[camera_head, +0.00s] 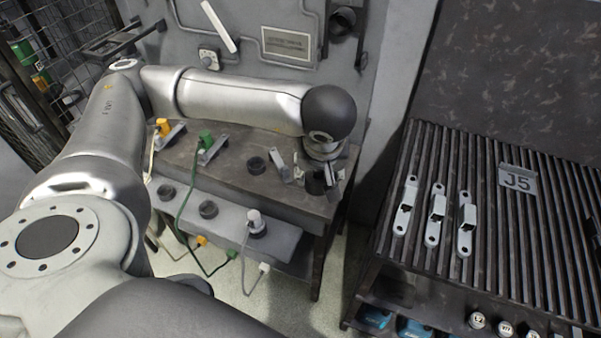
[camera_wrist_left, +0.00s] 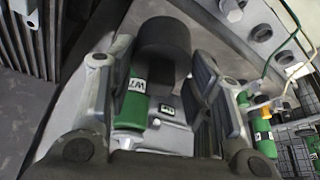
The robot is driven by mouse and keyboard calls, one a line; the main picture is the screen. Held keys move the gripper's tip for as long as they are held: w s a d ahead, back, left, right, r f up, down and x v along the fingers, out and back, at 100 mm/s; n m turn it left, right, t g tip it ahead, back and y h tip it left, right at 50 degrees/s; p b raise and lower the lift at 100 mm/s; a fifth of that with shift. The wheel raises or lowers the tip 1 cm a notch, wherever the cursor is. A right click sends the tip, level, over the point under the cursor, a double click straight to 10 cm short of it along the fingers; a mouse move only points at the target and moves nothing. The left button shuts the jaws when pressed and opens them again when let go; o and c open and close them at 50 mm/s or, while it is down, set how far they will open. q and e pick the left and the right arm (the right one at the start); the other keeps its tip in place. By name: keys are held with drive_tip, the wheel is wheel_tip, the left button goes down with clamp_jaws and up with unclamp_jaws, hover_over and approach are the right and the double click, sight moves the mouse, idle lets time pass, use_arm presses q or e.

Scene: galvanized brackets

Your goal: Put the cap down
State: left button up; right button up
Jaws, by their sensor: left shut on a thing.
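My left gripper (camera_head: 320,172) is over the right end of the dark workbench (camera_head: 225,165), fingers down. It is shut on a black round cap (camera_head: 316,184), which shows low between the fingers. In the left wrist view the cap (camera_wrist_left: 165,45) sits between the fingertips of my left gripper (camera_wrist_left: 160,75). A green cylinder (camera_wrist_left: 130,90) with a white label is seen close beside it, partly hidden by a finger. I cannot tell whether the cap touches anything beneath it. My right gripper is not in view.
A lower shelf (camera_head: 225,220) holds more sockets and cables. A slatted table (camera_head: 480,200) with several brackets stands at right.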

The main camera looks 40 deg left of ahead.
use_arm(q)
drive_tip(key=s+a+f+n+g+y+b, duration=0.2)
drive_tip(key=s+a+f+n+g+b, duration=0.25)
drive_tip(key=a+n, duration=0.6)
drive_tip(key=w+f+n, duration=0.1)
drive_tip(key=w+f, duration=0.2)
drive_tip(key=w, duration=0.1)
drive_tip(key=w+d+f+n+b, duration=0.1)
drive_tip(key=w+f, duration=0.3)
drive_tip(key=w+d+f+n, duration=0.1)
drive_tip(key=w+f, duration=0.2)
drive_tip(key=w, duration=0.1)
drive_tip(key=shift+w+d+f+g+b, duration=0.15)
drive_tip(key=shift+g+b, duration=0.1)
drive_tip(key=shift+b, duration=0.05)
drive_tip(key=shift+w+f, duration=0.2)
drive_tip(key=shift+f, duration=0.4)
wheel_tip(320, 180, down, 2)
drive_tip(key=shift+p, duration=0.45)
drive_tip(key=shift+f, duration=0.25)
